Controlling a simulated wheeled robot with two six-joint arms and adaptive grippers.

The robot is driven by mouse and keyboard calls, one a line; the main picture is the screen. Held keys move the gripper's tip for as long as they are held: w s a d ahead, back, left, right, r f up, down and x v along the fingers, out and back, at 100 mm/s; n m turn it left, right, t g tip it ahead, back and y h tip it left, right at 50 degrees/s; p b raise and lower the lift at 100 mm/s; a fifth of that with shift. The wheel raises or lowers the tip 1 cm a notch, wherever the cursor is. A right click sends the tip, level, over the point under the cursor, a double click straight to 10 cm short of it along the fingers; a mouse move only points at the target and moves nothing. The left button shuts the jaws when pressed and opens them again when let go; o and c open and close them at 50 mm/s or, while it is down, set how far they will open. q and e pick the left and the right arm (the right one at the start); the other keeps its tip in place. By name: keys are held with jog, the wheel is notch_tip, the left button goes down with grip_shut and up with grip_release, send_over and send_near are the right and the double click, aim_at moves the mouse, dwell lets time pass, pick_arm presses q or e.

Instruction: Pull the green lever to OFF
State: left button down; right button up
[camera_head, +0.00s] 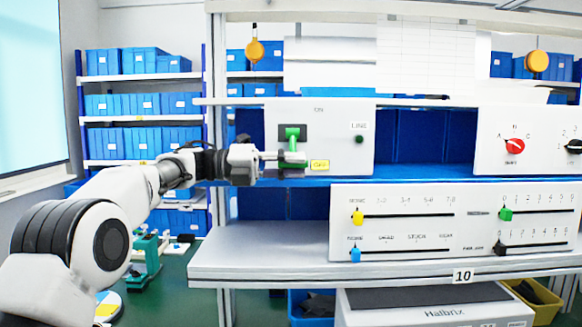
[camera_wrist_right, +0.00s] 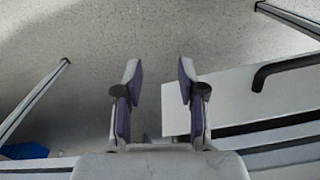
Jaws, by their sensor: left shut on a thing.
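The green lever (camera_head: 292,136) sits in a dark slot on a white panel (camera_head: 348,135) in the head view. "ON" is printed above the slot and a yellow label (camera_head: 319,165), seemingly "OFF", is at its lower right. My left gripper (camera_head: 290,160) is at the lower part of the lever, shut on it, and hides part of it. My right gripper (camera_wrist_right: 158,85) shows in the right wrist view, its two fingers apart with nothing between them.
A green knob (camera_head: 359,139) marked "LINE" is right of the lever. A panel of sliders (camera_head: 430,238) stands below right, and a panel with a red rotary knob (camera_head: 515,146) is at right. The grey shelf (camera_head: 262,250) is bare at left.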

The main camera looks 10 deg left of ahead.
pick_arm(q)
jog(key=shift+w+a+r+m, duration=0.1)
jog(key=shift+r+m, duration=0.2)
jog(key=shift+r, duration=0.05)
jog(key=c, duration=1)
grip_release()
jog(key=shift+w+f, duration=0.25)
jog(key=a, duration=0.3)
jog(key=s+a, duration=0.1)
jog(key=a, duration=0.3)
jog(key=s+a, duration=0.1)
jog(key=a, duration=0.3)
jog(key=shift+s+a, duration=0.2)
